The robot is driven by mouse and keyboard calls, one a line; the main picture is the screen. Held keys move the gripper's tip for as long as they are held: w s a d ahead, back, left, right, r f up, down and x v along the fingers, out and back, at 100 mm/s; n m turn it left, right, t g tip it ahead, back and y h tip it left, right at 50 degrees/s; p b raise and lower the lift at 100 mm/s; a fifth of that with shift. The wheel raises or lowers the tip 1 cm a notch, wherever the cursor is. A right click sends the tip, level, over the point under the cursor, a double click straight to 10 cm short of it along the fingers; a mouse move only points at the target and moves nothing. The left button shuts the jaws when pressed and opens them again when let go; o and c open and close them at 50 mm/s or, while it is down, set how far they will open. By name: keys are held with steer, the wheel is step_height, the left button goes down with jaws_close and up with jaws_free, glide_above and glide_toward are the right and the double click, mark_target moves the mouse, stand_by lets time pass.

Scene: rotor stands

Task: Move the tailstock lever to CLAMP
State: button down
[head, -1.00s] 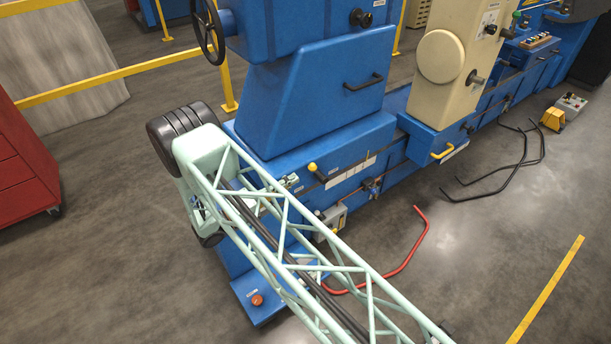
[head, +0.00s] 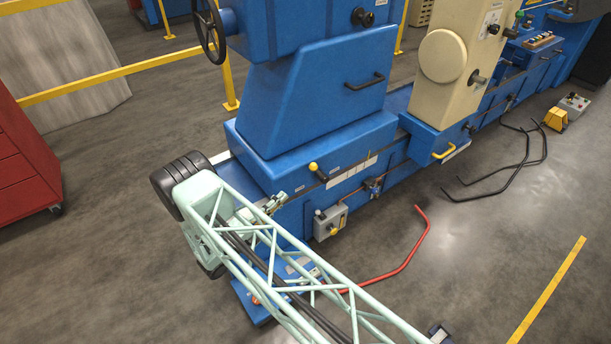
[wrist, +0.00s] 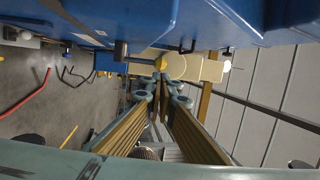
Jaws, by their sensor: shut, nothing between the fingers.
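The tailstock lever (head: 319,172) is a dark rod with a yellow ball knob, on the front of the blue tailstock base (head: 300,140). Its knob is at the upper left end of the rod in the head view. A yellow knob (wrist: 161,62), probably the lever's, shows just beyond my fingertips in the wrist view. My gripper (head: 279,199) is pale green, to the lower left of the lever and apart from it in the head view. In the wrist view its fingers (wrist: 162,88) come together at the tips, with nothing between them. Label wording near the lever is unreadable.
A grey control box (head: 330,221) sits below the lever. A red bent bar (head: 410,257) and black bent bars (head: 500,170) lie on the floor. A red cabinet (head: 25,160) stands left. A black handle (head: 364,82) is on the blue column above. Open floor lies front right.

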mark_target(311, 169)
steer(key=shift+w+d, duration=0.1)
steer(key=shift+w, duration=0.05)
steer(key=x, duration=1.3)
steer(key=shift+w+d+b, duration=0.15)
steer(key=shift+w+b, duration=0.1)
steer(key=shift+b, duration=0.15)
steer(key=shift+r, duration=0.3)
stand_by(0.4)
steer(key=shift+w+d+r+p, duration=0.15)
steer(key=shift+d+p, duration=0.05)
steer(key=shift+p, duration=0.1)
